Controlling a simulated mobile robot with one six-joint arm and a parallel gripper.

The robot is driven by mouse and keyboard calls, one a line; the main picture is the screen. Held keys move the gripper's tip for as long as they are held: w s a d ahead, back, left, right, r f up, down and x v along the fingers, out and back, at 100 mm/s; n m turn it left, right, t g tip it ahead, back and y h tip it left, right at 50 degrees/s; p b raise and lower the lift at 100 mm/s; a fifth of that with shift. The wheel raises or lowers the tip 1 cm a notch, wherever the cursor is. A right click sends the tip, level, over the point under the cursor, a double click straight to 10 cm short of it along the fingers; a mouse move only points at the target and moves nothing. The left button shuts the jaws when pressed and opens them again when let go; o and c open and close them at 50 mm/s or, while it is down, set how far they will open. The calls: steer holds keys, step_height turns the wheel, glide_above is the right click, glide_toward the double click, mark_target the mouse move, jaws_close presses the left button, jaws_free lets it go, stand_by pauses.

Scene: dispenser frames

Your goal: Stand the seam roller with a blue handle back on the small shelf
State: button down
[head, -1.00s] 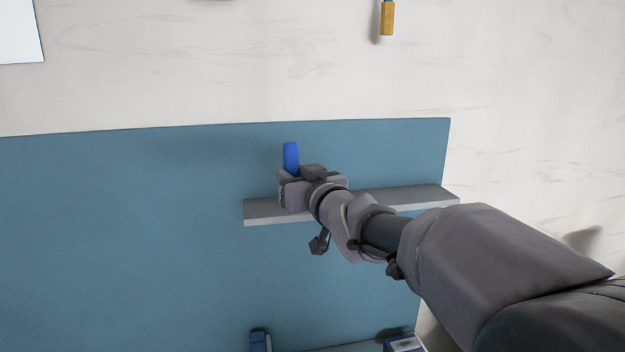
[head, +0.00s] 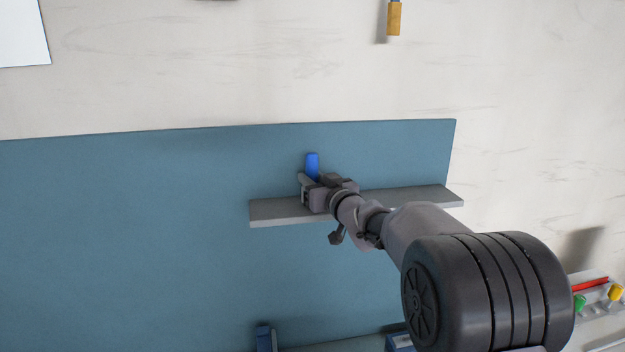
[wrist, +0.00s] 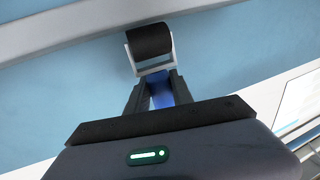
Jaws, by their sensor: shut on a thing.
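The seam roller's blue handle (head: 312,166) sticks up above my gripper (head: 307,187) in the head view. In the wrist view the roller's black wheel (wrist: 149,41) and pale fork point away from the fingers, with the blue handle (wrist: 161,93) between the fingertips (wrist: 158,94). My gripper is shut on the seam roller. The small grey shelf (head: 275,212) runs across the blue panel, and my gripper is in front of its middle in the head view. The roller's lower end is hidden there, so I cannot tell whether it touches the shelf. A pale ledge also shows in the wrist view (wrist: 60,32).
The blue panel (head: 120,230) is mounted on a pale wall. A yellow-handled tool (head: 394,18) hangs above. A blue item (head: 263,338) stands below, and a tray with coloured items (head: 600,300) is at lower right. The shelf's left and right ends look bare.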

steer(key=shift+f, duration=0.2)
steer(key=c, duration=1.1)
jaws_free()
steer(key=shift+r, duration=0.1)
